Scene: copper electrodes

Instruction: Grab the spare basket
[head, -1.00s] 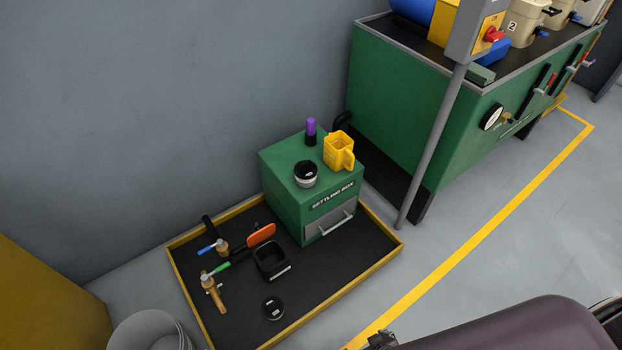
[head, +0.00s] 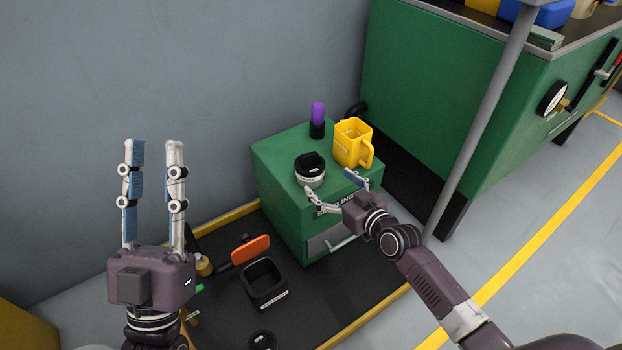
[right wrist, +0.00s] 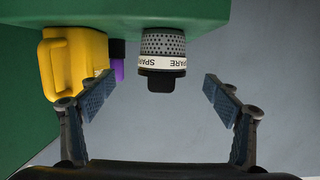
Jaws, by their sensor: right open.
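The spare basket (head: 310,170) is a small round dark mesh cup with a white band and black top. It stands on top of the green settling box (head: 282,212). In the right wrist view the basket (right wrist: 163,52) appears upside down, with SPARE on its band, centred between my fingers. My right gripper (head: 328,181) is open at the front edge of the box top, close to the basket and not closed on it. My left gripper (head: 155,142) is open and empty, raised at the left with fingers up, away from the box.
A yellow jug (head: 351,144) stands right of the basket, and a purple-capped bottle (head: 317,118) behind. The jug (right wrist: 75,62) is close to one right finger. A grey post (head: 487,120) rises at right. Below, the dark tray holds a square black container (head: 264,284) and an orange-ended tool (head: 250,249).

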